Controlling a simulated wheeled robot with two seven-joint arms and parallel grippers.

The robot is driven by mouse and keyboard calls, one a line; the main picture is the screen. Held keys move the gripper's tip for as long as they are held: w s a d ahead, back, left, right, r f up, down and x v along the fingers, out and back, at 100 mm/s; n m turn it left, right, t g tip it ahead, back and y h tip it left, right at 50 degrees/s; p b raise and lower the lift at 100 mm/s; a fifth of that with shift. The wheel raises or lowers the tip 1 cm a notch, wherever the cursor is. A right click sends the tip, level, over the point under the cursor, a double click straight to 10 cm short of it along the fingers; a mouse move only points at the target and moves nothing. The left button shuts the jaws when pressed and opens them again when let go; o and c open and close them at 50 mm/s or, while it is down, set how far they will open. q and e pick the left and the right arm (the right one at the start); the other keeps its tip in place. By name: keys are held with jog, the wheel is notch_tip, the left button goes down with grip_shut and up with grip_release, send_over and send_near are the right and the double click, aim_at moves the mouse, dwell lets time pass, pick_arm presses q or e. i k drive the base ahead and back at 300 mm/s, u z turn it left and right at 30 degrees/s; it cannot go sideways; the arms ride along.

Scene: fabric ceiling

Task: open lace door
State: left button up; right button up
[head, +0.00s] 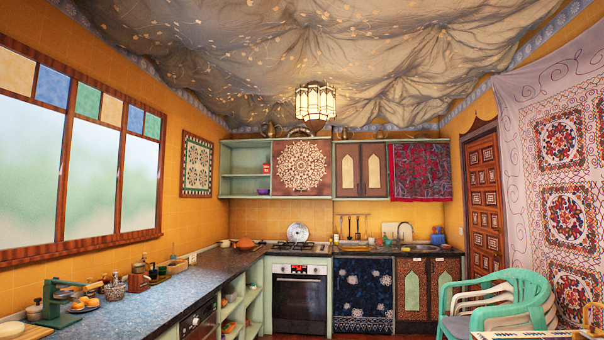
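An upper cabinet door with a round cream lace pattern (301,165) on brown hangs on the back wall, left of the range of wall cupboards. It looks shut, lying flat with the cupboard front. No other door in view carries such a clear lace design, though a dark blue panel with pale flower-like motifs (363,296) covers a lower cabinet to the right of the oven. Neither of my grippers shows in the head view.
Green open shelves (245,170) adjoin the lace door on the left. Below it are a gas hob (299,246) and an oven (299,297). A dark counter (150,305) runs along the left wall. Stacked plastic chairs (510,300) stand at the right. A lamp (315,103) hangs from the ceiling.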

aim_at(300, 167)
jog(key=u, duration=0.1)
jog(key=i, duration=3)
jog(key=z, duration=0.1)
jog(key=i, duration=2.3)
jog(key=z, duration=0.6)
jog(key=i, duration=2.25)
jog(key=z, duration=0.25)
